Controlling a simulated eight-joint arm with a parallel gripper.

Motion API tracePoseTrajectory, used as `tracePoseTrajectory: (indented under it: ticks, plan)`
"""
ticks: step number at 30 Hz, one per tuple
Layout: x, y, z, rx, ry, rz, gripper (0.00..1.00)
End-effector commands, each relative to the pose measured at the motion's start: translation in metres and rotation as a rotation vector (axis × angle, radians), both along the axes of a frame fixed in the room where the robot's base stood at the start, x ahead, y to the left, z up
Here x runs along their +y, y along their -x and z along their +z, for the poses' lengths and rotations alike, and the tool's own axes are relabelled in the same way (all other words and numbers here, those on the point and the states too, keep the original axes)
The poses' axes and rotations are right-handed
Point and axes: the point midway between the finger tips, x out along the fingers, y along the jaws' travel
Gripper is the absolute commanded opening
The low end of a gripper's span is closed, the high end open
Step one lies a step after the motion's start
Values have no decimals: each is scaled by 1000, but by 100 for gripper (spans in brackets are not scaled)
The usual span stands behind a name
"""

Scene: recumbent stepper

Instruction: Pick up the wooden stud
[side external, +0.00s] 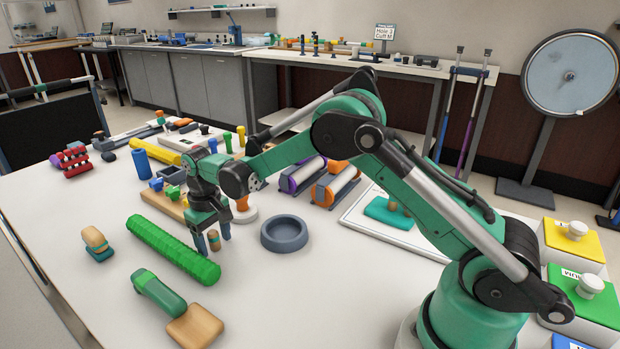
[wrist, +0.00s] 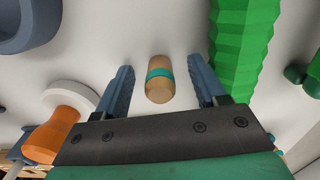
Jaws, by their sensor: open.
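The wooden stud (wrist: 159,80) is a small light-wood cylinder with a teal band around its middle. In the wrist view it lies between the two blue-grey fingers of my gripper (wrist: 164,88), with a gap on each side. In the side external view the stud (side external: 213,240) shows between the fingertips of my gripper (side external: 213,234), close above the white table. The fingers are open and point down. Whether the stud touches a finger in the side view is hard to tell.
A long green ridged roller (side external: 172,249) lies just left of my gripper. A grey round dish (side external: 284,233) sits to the right. An orange-handled piece with a white base (wrist: 62,118) is close by. A green-and-wood tool (side external: 160,295) lies at the front.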

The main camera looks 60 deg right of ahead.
Motion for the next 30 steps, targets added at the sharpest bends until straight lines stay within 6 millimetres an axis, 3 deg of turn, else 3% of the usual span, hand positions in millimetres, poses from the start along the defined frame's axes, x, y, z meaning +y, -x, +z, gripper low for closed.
tracePoseTrajectory:
  ticks: [3, 9, 10, 23, 26, 30]
  plan:
    - [0, 0, 0, 0, 0, 0, 62]
    - [0, 0, 0, 0, 0, 0, 5]
    - [0, 0, 0, 0, 0, 0, 0]
    - [0, 0, 3, 0, 0, 0, 0]
    - [0, 0, 11, 0, 0, 0, 0]
    - [0, 0, 36, 0, 0, 0, 0]
